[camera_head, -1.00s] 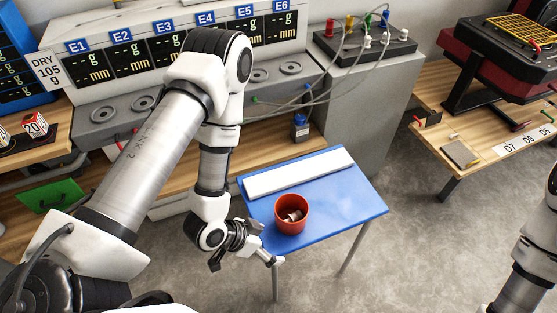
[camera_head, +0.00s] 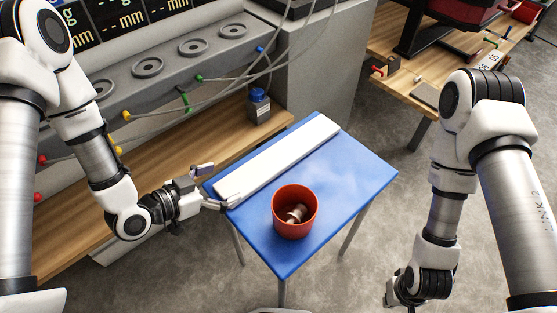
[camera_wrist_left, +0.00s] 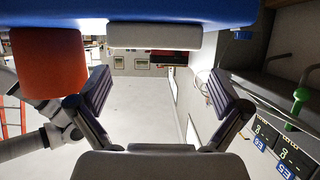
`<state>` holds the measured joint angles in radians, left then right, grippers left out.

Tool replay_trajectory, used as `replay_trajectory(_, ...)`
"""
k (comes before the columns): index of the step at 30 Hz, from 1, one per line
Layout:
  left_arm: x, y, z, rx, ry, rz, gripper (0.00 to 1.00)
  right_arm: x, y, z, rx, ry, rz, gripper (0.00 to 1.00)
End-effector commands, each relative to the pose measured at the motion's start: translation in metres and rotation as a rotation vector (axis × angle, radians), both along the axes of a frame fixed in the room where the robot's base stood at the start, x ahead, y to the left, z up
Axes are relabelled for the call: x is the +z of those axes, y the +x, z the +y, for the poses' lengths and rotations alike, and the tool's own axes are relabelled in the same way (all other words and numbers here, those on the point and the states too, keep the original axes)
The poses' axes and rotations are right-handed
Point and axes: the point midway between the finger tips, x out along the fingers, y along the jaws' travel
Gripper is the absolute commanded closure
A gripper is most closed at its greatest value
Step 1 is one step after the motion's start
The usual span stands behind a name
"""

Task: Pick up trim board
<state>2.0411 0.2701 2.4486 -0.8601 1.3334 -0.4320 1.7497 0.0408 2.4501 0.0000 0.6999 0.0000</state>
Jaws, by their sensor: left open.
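The trim board (camera_head: 280,158) is a long white bar lying flat along the far long edge of the blue table (camera_head: 345,185). My left gripper (camera_head: 212,187) is open and empty at the board's near-left end, with its fingers pointing toward it. In the left wrist view, which appears upside down, the board's end (camera_wrist_left: 154,36) shows at the top, beyond the gap between the spread fingers (camera_wrist_left: 160,95). The board is not between the fingertips there. My right gripper (camera_head: 403,298) is low at the bottom edge, partly cut off, away from the table.
A red-orange pot (camera_head: 294,218) with metal pieces inside stands on the blue table beside the board; it also shows in the left wrist view (camera_wrist_left: 48,62). A blue-capped bottle (camera_head: 259,106) stands on the wooden bench behind. Cables hang over the bench. The table's right part is clear.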

Motion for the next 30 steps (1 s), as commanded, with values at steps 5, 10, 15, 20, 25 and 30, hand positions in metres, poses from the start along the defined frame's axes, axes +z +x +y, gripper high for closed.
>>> replay_trajectory(5,-0.008,0.012,-0.014,-0.005,0.003,0.000,0.00,-0.003,0.000,0.000,0.001,0.000,-0.001,1.00)
replay_trajectory(10,-0.017,0.022,-0.030,-0.008,0.003,-0.002,0.00,-0.008,0.000,0.000,0.001,0.000,-0.001,1.00)
replay_trajectory(15,-0.027,0.039,-0.049,-0.005,0.002,-0.002,0.00,-0.011,0.000,0.000,0.001,0.000,-0.001,1.00)
replay_trajectory(20,-0.028,0.044,-0.053,0.000,-0.001,-0.001,0.00,-0.011,0.000,0.000,0.001,0.000,-0.001,1.00)
replay_trajectory(25,-0.028,0.043,-0.053,0.000,-0.001,-0.001,0.21,-0.011,0.000,0.000,0.001,0.000,-0.001,1.00)
replay_trajectory(30,-0.028,0.043,-0.053,0.000,-0.001,-0.001,0.70,-0.011,0.000,0.000,0.001,0.000,-0.001,1.00)
